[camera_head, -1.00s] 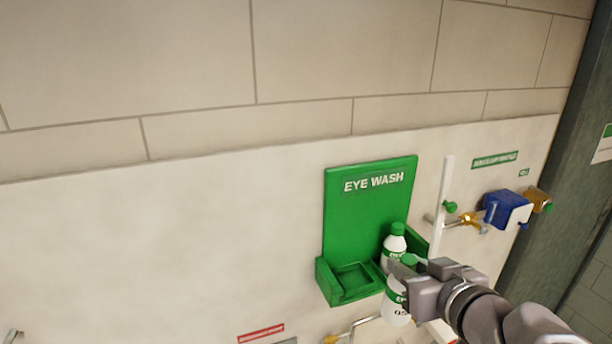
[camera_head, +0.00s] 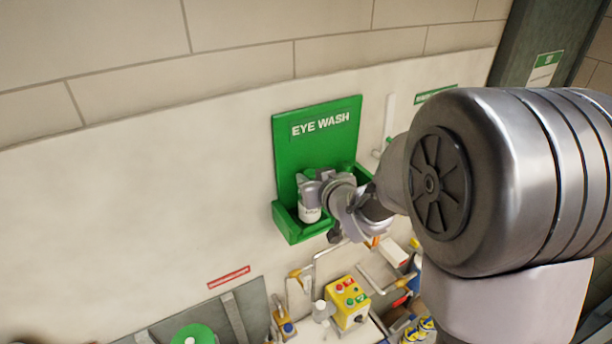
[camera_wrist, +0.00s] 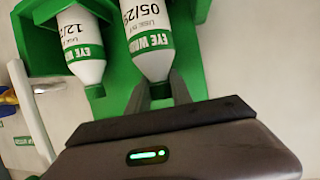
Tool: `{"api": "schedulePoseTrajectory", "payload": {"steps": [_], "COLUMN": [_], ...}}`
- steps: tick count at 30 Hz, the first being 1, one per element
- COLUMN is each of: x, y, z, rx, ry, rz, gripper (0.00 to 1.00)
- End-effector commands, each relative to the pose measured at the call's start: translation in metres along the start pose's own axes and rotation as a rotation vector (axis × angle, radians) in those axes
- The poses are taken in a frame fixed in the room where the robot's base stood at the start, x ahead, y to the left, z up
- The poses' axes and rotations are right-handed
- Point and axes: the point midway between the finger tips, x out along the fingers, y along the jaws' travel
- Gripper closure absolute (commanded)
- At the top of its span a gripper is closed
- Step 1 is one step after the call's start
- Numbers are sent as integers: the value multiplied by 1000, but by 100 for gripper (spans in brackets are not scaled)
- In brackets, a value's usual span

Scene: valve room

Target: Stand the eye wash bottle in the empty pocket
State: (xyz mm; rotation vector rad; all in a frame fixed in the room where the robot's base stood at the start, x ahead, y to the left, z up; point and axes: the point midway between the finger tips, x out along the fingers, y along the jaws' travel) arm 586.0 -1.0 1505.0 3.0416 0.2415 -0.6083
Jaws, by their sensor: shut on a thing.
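The green eye wash station (camera_head: 318,148) is on the wall, with a lettered back panel and a low shelf with pockets. My gripper (camera_head: 309,184) is shut on the white eye wash bottle (camera_head: 310,214) near its green cap. The held bottle is upright at the left pocket (camera_head: 290,226); I cannot tell whether its base rests on the pocket floor. In the wrist view the held bottle (camera_wrist: 150,42) is between my fingers (camera_wrist: 160,92), beside a second similar bottle (camera_wrist: 82,42) standing in the station. That second bottle is mostly hidden by my gripper in the head view.
Below the station are pipes and a yellow control box (camera_head: 348,302) with buttons. A red label (camera_head: 229,277) is on the wall at lower left. A white upright pipe (camera_wrist: 32,110) stands close beside the station. The wall left of the station is clear.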

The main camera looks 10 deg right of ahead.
Motion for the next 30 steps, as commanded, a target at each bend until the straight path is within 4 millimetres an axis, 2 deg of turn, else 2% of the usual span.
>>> {"api": "schedulePoseTrajectory", "payload": {"steps": [1,17,18,21,30], "x": [3,10,10,10,9], "y": [0,0,0,0,0], "z": [6,14,14,13,12], "rx": [0,-2,-1,-1,-1], "ry": [-2,3,2,2,2], "rz": [0,1,1,1,1], "gripper": [100,100,68,52,52]}}
